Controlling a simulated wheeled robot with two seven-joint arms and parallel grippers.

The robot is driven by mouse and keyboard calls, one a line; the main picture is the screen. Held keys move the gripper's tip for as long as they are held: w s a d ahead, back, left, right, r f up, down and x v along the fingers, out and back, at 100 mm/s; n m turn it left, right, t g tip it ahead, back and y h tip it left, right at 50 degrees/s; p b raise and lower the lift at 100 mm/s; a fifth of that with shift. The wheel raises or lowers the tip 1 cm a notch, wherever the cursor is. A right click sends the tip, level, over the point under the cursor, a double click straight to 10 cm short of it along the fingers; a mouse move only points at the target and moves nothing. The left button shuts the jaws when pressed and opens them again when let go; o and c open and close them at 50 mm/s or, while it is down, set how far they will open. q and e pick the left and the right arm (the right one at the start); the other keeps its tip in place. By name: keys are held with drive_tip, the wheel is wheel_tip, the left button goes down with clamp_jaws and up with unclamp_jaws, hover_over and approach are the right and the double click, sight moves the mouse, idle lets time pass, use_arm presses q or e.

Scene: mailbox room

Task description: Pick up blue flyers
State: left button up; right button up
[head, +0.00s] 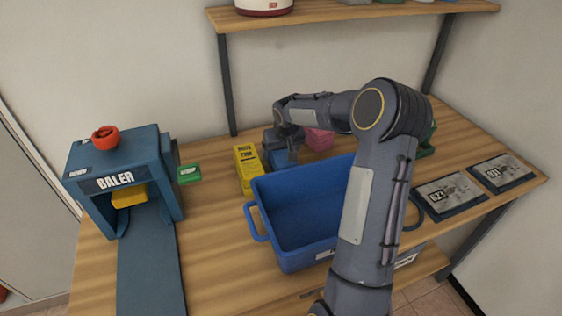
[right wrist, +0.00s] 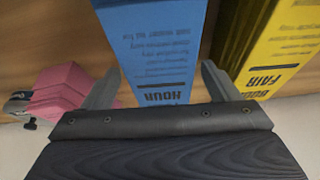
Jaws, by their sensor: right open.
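The blue flyers (head: 283,160) stand as a stack on the wooden table, behind the blue bin and largely covered by my right gripper in the head view. In the right wrist view the blue flyers (right wrist: 155,45) show printed text and lie between the two fingers. My right gripper (head: 281,146) is open around or just above the blue flyers; the wrist view shows its fingers (right wrist: 158,80) spread, with a gap on each side. I cannot tell whether either finger touches them. My left gripper is in neither view.
A yellow flyer stack (head: 248,168) stands close beside the blue one. A pink item (head: 320,139) is on the other side. The blue bin (head: 290,262) is in front. A baler (head: 120,180) stands at left, small dark panels (head: 449,194) at right. A shelf (head: 350,14) hangs above.

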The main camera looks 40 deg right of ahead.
drive_tip(key=shift+f, duration=0.15)
drive_tip(key=shift+w, duration=0.1)
drive_tip(key=c, duration=1.7)
